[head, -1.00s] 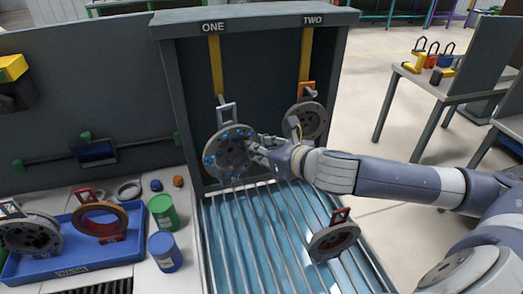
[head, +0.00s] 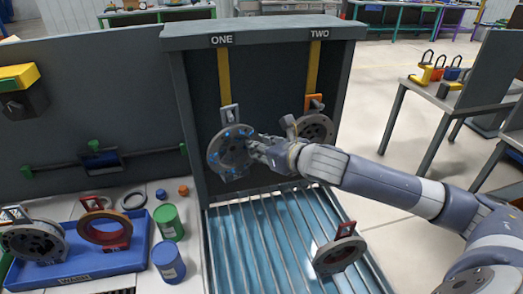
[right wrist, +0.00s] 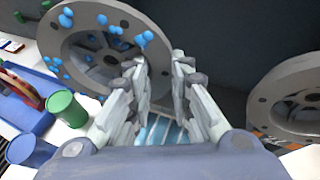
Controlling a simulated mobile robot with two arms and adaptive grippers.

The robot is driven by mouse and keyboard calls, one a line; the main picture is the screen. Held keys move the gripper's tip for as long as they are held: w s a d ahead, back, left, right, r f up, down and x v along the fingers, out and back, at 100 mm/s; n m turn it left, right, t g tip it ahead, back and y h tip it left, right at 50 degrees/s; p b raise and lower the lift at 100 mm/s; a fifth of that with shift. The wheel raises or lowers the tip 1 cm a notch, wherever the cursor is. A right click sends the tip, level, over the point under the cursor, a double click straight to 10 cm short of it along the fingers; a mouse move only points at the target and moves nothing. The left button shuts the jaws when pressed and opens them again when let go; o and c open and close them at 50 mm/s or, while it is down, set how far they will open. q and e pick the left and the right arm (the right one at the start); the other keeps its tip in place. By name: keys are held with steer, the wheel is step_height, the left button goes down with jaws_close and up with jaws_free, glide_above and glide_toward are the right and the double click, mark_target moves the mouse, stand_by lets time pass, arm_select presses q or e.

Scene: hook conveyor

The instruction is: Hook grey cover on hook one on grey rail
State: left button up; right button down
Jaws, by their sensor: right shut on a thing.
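The grey cover (head: 214,159), a round disc with blue spots and a grey handle (head: 230,114) on top, hangs upright below the sign ONE (head: 222,40). It also shows at upper left in the right wrist view (right wrist: 72,40). My right gripper (head: 254,147) is shut on the cover's right edge. The handle is at the lower end of the yellow strap (head: 224,75) under ONE. Hook one is hidden there, and I cannot tell if the handle is on it. The grey rail (head: 265,28) runs across the top. My left gripper is not in view.
Another grey cover with an orange handle (head: 316,128) hangs under TWO, close to my right arm. A red-handled cover (head: 340,253) lies on the slatted blue conveyor. A blue tray (head: 105,262) with covers and green (head: 168,222) and blue (head: 168,262) cans stand left.

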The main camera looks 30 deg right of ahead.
steer(key=shift+w+d, duration=0.15)
steer(key=shift+w, duration=0.5)
steer(key=shift+w+d, duration=0.15)
steer(key=shift+w, duration=0.45)
steer(key=shift+w+d+f+p, duration=0.15)
steer(key=shift+w+f+p, duration=0.35)
steer(key=shift+f+p, duration=0.05)
steer(key=c, duration=1.4)
jaws_free()
steer(key=shift+o, duration=0.2)
steer(key=v, duration=1.2)
